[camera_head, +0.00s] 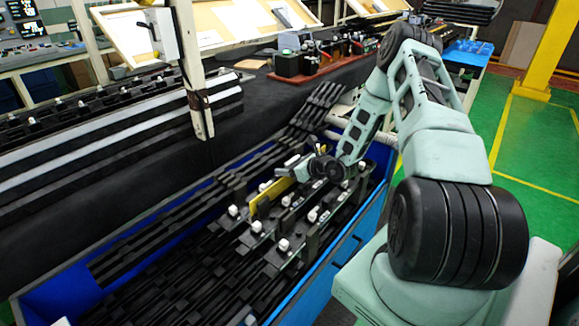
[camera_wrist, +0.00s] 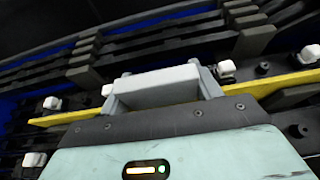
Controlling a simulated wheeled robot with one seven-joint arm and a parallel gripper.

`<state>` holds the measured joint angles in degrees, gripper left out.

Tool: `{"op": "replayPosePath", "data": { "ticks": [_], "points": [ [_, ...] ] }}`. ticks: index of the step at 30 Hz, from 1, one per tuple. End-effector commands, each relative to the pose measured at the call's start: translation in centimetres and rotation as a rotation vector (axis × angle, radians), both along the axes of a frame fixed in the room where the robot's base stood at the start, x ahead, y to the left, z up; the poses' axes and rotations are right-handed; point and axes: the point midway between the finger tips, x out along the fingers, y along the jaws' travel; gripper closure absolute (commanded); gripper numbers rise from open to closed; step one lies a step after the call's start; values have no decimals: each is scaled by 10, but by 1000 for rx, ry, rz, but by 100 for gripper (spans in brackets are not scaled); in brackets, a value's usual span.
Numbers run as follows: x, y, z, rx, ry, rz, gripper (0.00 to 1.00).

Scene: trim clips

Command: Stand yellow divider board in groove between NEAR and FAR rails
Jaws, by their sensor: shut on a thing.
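The yellow divider board (camera_head: 270,193) is a long thin strip among black rails in the blue crate. In the wrist view the yellow board (camera_wrist: 272,84) crosses from lower left to upper right, passing behind my gripper (camera_wrist: 160,92). In the head view my gripper (camera_head: 296,170) is low over the crate at the board's upper end. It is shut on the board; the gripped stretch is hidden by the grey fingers. Black rails (camera_head: 215,195) run along both sides of the board. I cannot tell which are NEAR and FAR, or whether the board's lower edge is in a groove.
The blue crate (camera_head: 65,292) holds many black strips. Black brackets with white knobs (camera_head: 284,244) stand close to the board on the near side. More white knobs (camera_wrist: 309,54) show near both ends in the wrist view. A post (camera_head: 196,80) rises behind the crate.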

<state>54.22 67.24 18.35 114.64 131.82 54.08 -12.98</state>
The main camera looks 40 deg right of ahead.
Motion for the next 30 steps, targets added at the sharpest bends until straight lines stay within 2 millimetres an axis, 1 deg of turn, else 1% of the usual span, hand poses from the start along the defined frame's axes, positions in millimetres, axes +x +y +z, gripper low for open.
{"op": "replayPosePath", "data": {
  "ticks": [22, 23, 24, 25, 30],
  "points": [
    [0, 0, -19, 0, 0, 0, 60],
    [0, 0, -18, 0, -1, 0, 29],
    [0, 0, -17, 0, -1, 0, 17],
    [0, 0, -17, 0, -1, 0, 11],
    [0, 0, -17, 0, 0, 0, 11]
  ]
}}
